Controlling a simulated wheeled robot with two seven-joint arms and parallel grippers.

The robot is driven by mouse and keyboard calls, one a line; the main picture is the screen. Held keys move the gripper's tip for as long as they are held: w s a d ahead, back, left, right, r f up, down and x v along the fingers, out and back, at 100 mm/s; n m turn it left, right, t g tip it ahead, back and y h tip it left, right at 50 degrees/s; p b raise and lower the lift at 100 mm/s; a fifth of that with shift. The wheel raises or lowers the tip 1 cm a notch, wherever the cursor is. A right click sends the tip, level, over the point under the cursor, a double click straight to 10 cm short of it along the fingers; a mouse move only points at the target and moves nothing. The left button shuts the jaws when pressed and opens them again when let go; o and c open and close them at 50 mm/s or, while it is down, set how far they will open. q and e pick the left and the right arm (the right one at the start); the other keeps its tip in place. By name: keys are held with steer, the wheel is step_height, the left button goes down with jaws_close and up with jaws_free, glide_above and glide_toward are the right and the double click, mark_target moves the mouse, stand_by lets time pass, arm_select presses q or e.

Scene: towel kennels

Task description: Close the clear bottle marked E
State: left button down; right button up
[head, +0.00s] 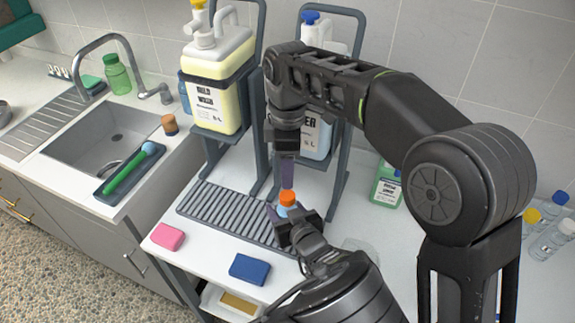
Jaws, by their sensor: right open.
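A small bottle (283,211) with an orange cap (287,198) is upright over the right end of the ribbed drain mat. Most of its body is hidden by my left gripper, and no letter can be read on it. My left gripper (289,217) comes up from the bottom, with its fingers beside the bottle; whether they press on it cannot be made out. My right gripper (287,175) points straight down, open, its fingertips just above the cap. Whether the cap is fully seated cannot be told from here.
A yellow jug (218,85) and a second jug (316,139) stand on racks behind. A pink sponge (167,237) and blue sponge (250,269) lie near the front edge. A green bottle (384,187) stands right, clear bottles (552,240) far right. A sink (112,140) is left.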

mark_target(288, 195)
stand_by(0.4)
steer(key=shift+f, duration=3.95)
jaws_close()
steer(key=m, duration=0.9)
steer(key=shift+m, duration=0.3)
